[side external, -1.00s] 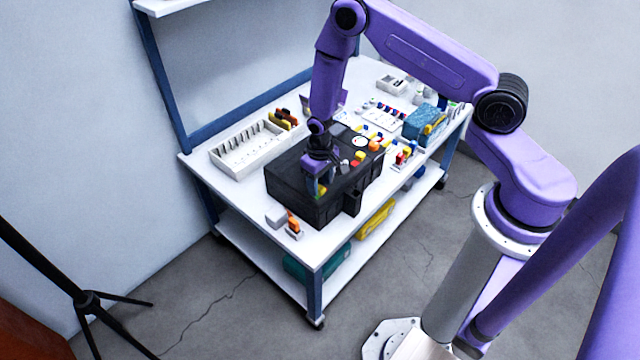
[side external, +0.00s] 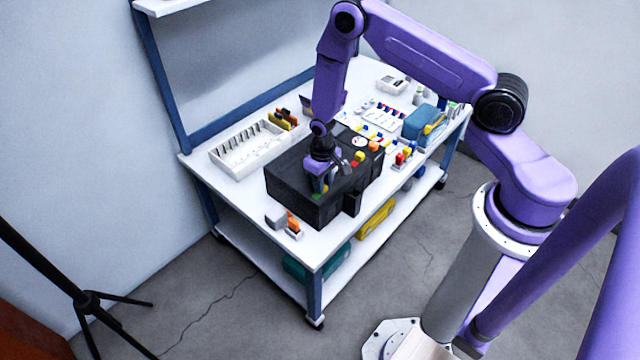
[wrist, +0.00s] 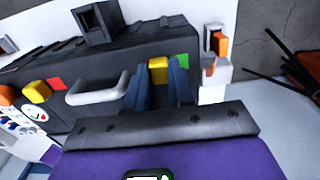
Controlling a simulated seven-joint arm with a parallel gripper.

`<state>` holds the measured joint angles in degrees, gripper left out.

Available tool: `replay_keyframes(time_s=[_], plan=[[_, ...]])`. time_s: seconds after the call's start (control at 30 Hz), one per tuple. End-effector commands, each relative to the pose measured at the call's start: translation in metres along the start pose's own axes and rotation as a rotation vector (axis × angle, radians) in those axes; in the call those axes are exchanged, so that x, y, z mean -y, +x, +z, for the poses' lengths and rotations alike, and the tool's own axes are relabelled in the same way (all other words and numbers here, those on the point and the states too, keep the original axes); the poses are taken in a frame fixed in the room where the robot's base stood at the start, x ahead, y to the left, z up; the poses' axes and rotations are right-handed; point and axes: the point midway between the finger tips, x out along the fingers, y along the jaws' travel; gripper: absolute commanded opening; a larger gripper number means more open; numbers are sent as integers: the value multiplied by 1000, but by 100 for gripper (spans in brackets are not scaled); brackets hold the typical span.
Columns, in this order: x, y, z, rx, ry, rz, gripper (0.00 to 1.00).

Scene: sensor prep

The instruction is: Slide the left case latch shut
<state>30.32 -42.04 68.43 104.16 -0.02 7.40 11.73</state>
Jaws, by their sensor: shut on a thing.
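The black case (side external: 290,185) sits on the white table, and its top also shows in the wrist view (wrist: 45,65). My gripper (wrist: 163,80) is down at one end of the case, and also shows in the side view (side external: 320,186). Its two dark blue fingers are shut on a yellow latch slider (wrist: 158,69). A green patch (wrist: 182,60) shows just right of the slider in the wrist view. A second yellow latch (wrist: 37,92) has a red patch (wrist: 57,84) beside it, across the grey handle (wrist: 98,90). The slider's lower part is hidden by the fingers.
A white slotted rack (side external: 245,148) stands behind the case. Small grey and orange parts (side external: 292,224) lie near the front corner. A blue box (side external: 422,122) and several small coloured parts stand to the right.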

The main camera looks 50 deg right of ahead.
Motion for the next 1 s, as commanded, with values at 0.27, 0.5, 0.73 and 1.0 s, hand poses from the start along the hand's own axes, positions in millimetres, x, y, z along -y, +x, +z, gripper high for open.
replay_keyframes(time_s=[0.27, 0.5, 0.73, 1.0], plan=[[-7, 0, 0, 0, 1, 0, 0], [-8, 0, 0, 1, 2, 0, 49], [-6, 0, 0, 0, 3, 0, 49], [10, -10, -1, -3, 2, -1, 49]])
